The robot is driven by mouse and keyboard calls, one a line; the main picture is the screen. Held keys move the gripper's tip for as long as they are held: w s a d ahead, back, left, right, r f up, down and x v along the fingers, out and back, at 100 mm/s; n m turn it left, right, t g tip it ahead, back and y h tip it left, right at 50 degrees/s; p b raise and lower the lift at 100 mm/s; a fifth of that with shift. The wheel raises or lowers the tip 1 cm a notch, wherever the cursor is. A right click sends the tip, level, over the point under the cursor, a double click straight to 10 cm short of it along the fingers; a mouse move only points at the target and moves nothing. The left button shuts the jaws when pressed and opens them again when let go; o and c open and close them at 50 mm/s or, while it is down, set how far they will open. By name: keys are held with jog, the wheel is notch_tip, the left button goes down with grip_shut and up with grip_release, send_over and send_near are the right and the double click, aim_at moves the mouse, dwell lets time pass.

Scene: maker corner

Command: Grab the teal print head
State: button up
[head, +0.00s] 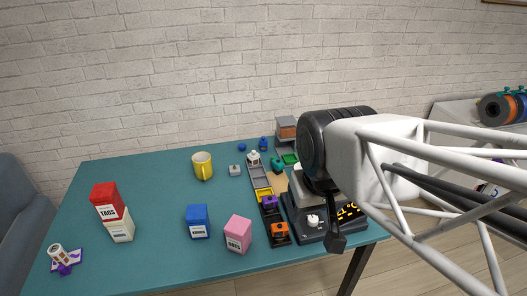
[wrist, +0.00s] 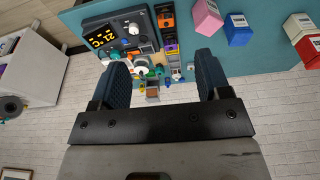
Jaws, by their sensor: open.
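The teal print head (head: 277,165) is a small rounded piece on a tan patch beside the slotted rack (head: 262,193), towards the back right of the table. In the wrist view the teal print head (wrist: 159,70) is small and lies between the two fingers, some way beyond them. My gripper (wrist: 161,78) is open, with its dark blue fingers wide apart and nothing between them. In the head view my gripper (head: 336,240) hangs over the black machine, to the right of the rack. Its fingers are mostly hidden there by the wrist.
The rack holds white, purple (head: 270,202) and orange (head: 279,233) heads. The black machine (head: 308,228) with a yellow display stands right of it. The table's middle is clear.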

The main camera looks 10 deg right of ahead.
jog(key=n+h, duration=1.1)
jog(key=n, duration=0.6)
send_over(275, 164)
jog(key=s+a, duration=0.2)
jog(key=s, duration=0.9)
notch_tip(275, 164, down, 19)
jog(key=w+a+f+n+t, duration=0.1)
jog(key=w+f+n, duration=0.1)
jog(key=w+f, duration=0.1)
jog(key=w+a+f+n+t+h, duration=0.1)
jog(key=w+f+n, duration=0.1)
jog(key=w+f, duration=0.1)
jog(key=w+a+f+n, duration=0.1)
jog(key=w+f, duration=0.2)
jog(key=f, duration=0.2)
jog(key=shift+n+t, duration=0.4)
jog(key=shift+x, duration=1.3)
jog(key=shift+x, duration=2.55)
